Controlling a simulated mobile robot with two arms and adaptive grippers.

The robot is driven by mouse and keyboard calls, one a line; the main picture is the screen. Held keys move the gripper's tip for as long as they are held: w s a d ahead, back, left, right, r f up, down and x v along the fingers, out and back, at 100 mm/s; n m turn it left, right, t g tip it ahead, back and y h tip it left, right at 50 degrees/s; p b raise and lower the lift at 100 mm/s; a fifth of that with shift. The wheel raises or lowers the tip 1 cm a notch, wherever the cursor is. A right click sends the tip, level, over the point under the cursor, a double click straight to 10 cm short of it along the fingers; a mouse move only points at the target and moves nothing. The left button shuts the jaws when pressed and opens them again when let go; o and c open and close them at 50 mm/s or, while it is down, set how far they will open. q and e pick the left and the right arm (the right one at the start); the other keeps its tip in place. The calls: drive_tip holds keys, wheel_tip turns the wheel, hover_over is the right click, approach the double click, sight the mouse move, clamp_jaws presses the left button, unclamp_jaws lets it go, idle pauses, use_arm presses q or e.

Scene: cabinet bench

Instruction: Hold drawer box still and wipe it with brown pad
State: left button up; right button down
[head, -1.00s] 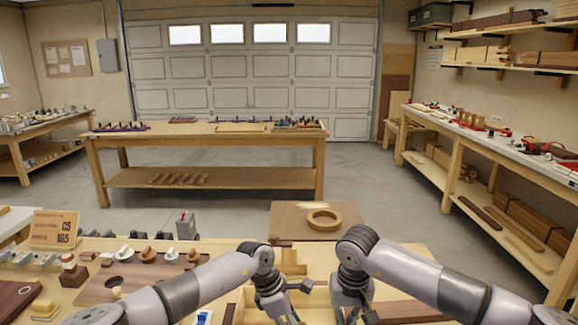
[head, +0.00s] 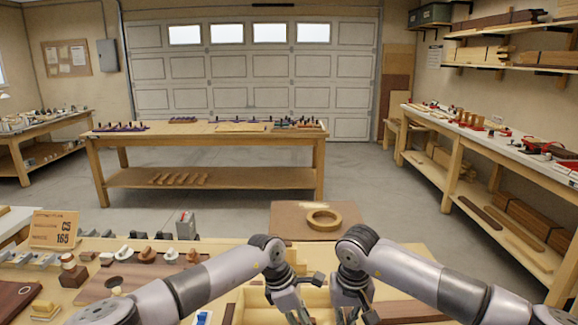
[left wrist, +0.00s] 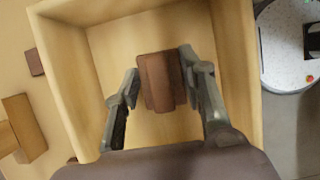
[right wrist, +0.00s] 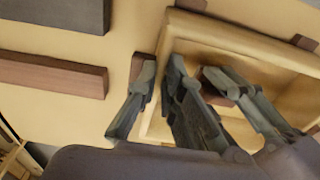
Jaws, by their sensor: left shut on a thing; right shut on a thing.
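The drawer box (left wrist: 235,60) is an open, pale wooden box on the bench; part of it shows between my arms in the head view (head: 316,298). The brown pad (left wrist: 160,82) is a small dark block inside the box, between the fingers of my left gripper (left wrist: 158,76). My left gripper is shut on it, low over the box floor. My right gripper (right wrist: 160,76) is shut on a side wall of the box, one finger outside and one inside. The pad's underside is hidden, so contact with the floor cannot be told.
Dark wooden strips (right wrist: 55,75) lie on the bench beside the box. A brown board with a wooden ring (head: 323,219) lies beyond it. Wooden pieces, a sign (head: 54,229) and a dark board (head: 105,285) stand or lie to the left.

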use_arm(q)
drive_tip(key=shift+r, duration=4.75)
use_arm(e)
drive_tip(key=c, duration=1.6)
unclamp_jaws()
drive_tip(key=shift+c, duration=0.2)
